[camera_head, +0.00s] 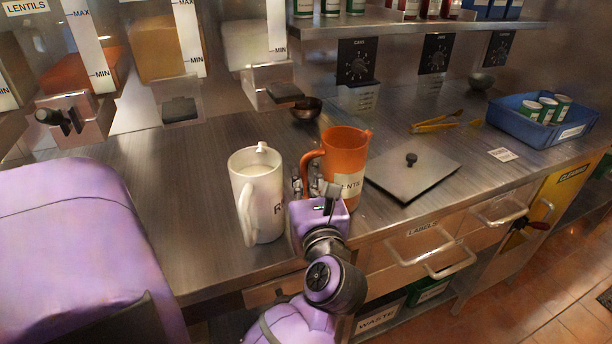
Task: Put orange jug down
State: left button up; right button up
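The orange jug (346,152), with a white "LENTILS" label, is upright over the steel counter near its front edge. Its handle (306,163) points left. The gripper hides part of the jug's lower left side, and I cannot tell whether the base touches the counter. A white jug (257,192) with pale contents stands just left of the gripper.
A flat dark lid (412,174) with a knob lies right of the orange jug. Yellow tongs (436,125) and a blue crate (515,119) of cans sit farther right. A small bowl (306,110) is behind. The counter left of the white jug (185,190) is clear.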

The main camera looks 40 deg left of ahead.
pick_arm(q)
jog(key=o, duration=0.5)
jog(key=shift+d, duration=0.1)
jog(key=shift+c, duration=0.2)
pick_arm(e)
jog(key=shift+s+d+f, duration=0.15)
jog(key=shift+s, duration=0.4)
